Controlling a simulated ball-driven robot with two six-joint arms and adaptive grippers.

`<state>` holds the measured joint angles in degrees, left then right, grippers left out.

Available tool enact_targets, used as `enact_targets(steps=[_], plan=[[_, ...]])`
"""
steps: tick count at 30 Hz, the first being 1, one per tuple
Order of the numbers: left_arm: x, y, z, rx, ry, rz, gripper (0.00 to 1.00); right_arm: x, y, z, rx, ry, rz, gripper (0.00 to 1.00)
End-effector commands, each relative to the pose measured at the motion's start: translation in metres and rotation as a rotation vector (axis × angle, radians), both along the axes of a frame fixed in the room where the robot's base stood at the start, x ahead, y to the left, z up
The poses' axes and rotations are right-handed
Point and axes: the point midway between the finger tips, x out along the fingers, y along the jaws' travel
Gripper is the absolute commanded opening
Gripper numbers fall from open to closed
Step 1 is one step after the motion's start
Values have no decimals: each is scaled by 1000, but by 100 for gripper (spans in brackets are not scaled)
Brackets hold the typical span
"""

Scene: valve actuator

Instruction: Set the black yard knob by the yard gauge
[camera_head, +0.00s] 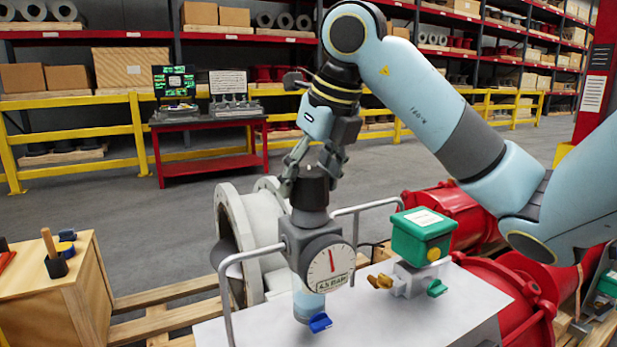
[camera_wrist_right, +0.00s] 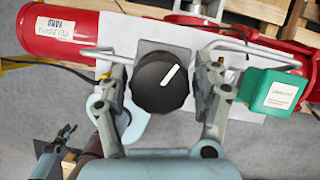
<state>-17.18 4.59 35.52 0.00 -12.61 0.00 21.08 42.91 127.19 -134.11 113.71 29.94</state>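The black yard knob (camera_head: 311,190) sits on top of the grey unit with the yard gauge (camera_head: 330,268). The gauge has a white round dial with a red needle pointing almost straight up; its small label is hard to read. The knob also shows from above in the right wrist view (camera_wrist_right: 160,82), with a white line pointing to the upper right. My right gripper (camera_head: 314,172) comes down over the knob. Its fingers are apart, one on each side of the knob, with a gap visible on the right side in the wrist view. My left gripper is not in view.
A metal rail (camera_head: 232,285) stands left of the gauge. A green box (camera_head: 421,235) with small yellow and green handles is to the right. A blue handle (camera_head: 320,322) sits below the gauge. Red cylinders (camera_head: 505,290) lie at the right, and a wooden crate (camera_head: 75,290) stands at the left.

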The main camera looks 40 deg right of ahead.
Motion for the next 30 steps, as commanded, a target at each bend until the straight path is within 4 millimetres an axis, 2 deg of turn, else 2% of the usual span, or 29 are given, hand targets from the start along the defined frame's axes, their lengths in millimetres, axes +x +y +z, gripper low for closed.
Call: enact_targets(steps=[2,10,14,30], plan=[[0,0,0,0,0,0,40,0,0,0,0,0,0,79],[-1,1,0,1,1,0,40,0,0,0,0,0,5,79],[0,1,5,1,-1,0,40,0,-1,1,-2,1,70,79],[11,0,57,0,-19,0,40,0,2,5,7,-1,829,79]])
